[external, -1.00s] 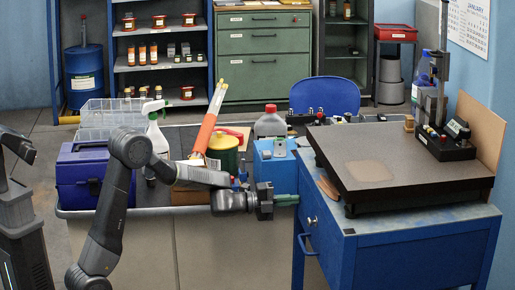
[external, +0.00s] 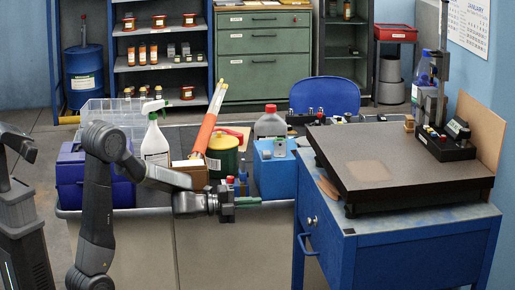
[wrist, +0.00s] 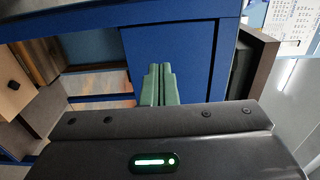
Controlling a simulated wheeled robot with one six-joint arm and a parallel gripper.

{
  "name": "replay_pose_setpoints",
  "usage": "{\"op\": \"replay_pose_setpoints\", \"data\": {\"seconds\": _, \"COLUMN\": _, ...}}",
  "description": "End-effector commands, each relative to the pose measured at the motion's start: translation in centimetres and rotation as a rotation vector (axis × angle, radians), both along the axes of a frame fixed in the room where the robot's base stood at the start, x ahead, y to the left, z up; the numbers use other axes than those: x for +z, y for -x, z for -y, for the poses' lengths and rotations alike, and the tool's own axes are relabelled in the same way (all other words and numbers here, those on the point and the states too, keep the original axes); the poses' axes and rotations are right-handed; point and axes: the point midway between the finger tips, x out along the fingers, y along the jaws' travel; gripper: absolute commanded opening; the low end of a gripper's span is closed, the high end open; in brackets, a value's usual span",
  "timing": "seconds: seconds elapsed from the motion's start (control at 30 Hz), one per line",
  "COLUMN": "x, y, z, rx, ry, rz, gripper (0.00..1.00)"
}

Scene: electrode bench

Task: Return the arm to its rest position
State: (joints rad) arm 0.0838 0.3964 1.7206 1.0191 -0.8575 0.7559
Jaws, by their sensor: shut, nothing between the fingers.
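My gripper (external: 248,201) is in front of the near edge of the grey-topped bench in the external view, left of the blue table. Its green fingers are together with nothing between them, pointing right. In the wrist view the shut green fingers (wrist: 158,85) show at the middle, in front of a blue panel. My arm is bent, with its elbow raised in front of the blue toolbox (external: 70,180).
The blue table (external: 405,250) with a dark surface plate (external: 440,165) stands to the right of my gripper.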

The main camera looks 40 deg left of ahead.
Motion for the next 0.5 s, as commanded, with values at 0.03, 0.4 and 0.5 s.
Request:
{"op": "replay_pose_setpoints", "data": {"seconds": 0.03, "x": 0.1, "y": 0.5, "z": -0.6, "rx": 0.003, "ry": -0.001, "rz": 0.0, "gripper": 0.0}}
{"op": "replay_pose_setpoints", "data": {"seconds": 0.4, "x": -0.1, "y": 1.6, "z": -1.6, "rx": -0.001, "ry": -0.001, "rz": -0.001, "gripper": 0.0}}
{"op": "replay_pose_setpoints", "data": {"seconds": 0.5, "x": -0.1, "y": 1.6, "z": -1.6, "rx": -0.001, "ry": -0.001, "rz": -0.001, "gripper": 0.0}}
